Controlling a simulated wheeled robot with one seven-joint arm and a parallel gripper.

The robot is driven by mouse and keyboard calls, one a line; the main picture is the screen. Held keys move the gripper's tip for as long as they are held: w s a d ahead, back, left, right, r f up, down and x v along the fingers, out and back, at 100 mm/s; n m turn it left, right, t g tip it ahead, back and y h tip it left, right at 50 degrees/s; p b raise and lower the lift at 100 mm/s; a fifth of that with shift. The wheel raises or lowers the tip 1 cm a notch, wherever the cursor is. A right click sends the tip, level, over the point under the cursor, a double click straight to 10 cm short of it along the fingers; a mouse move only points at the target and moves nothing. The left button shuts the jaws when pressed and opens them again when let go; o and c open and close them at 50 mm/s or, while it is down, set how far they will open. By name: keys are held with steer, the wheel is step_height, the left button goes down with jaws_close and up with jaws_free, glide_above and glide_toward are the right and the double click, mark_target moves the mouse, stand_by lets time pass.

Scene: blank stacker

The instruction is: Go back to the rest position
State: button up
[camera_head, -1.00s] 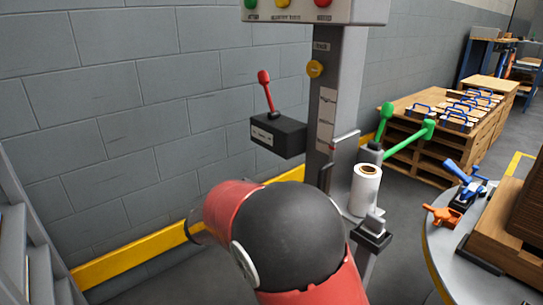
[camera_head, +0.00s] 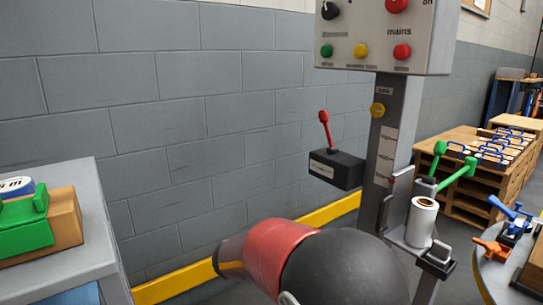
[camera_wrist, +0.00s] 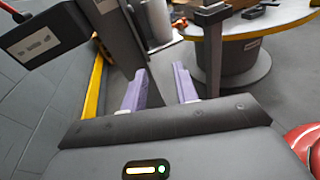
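My gripper (camera_wrist: 160,88) shows in the wrist view with its two purple fingers spread apart and nothing between them. It points past the machine column toward the round table (camera_wrist: 285,27). In the head view my red and black arm fills the bottom middle and the gripper itself is hidden. The control panel (camera_head: 385,35) with its knobs and buttons stands on a grey column (camera_head: 390,140). A red lever (camera_head: 325,130) rises from a black box (camera_head: 337,168) at the column's left.
Green handles (camera_head: 455,168) and a white roll (camera_head: 421,222) sit beside the column. A round table (camera_head: 497,275) with clamps is at right. Wooden pallets (camera_head: 470,195) stand behind. A grey cabinet (camera_head: 75,215) with a green and wooden item (camera_head: 40,230) is at left. A yellow rail (camera_head: 175,280) runs along the wall.

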steer(key=s+d+r+m+g+y+p, duration=0.1)
steer(key=s+d+m+g+y+p, duration=0.2)
steer(key=s+d+m+g+y, duration=0.7)
steer(key=s+a+r+m+t+y+p, duration=0.1)
steer(key=s+a+m+t+y, duration=0.1)
steer(key=s, duration=0.5)
steer(key=s+a+r+m+t+y+p, duration=0.2)
steer(key=s+m+t, duration=0.4)
steer(key=m, duration=0.3)
steer(key=shift+s+a+r+t+y, duration=0.2)
steer(key=shift+s+a+t+y, duration=0.2)
steer(key=shift+a+t+y, duration=0.45)
steer(key=shift+o, duration=0.2)
steer(key=shift+a, duration=0.1)
stand_by(0.4)
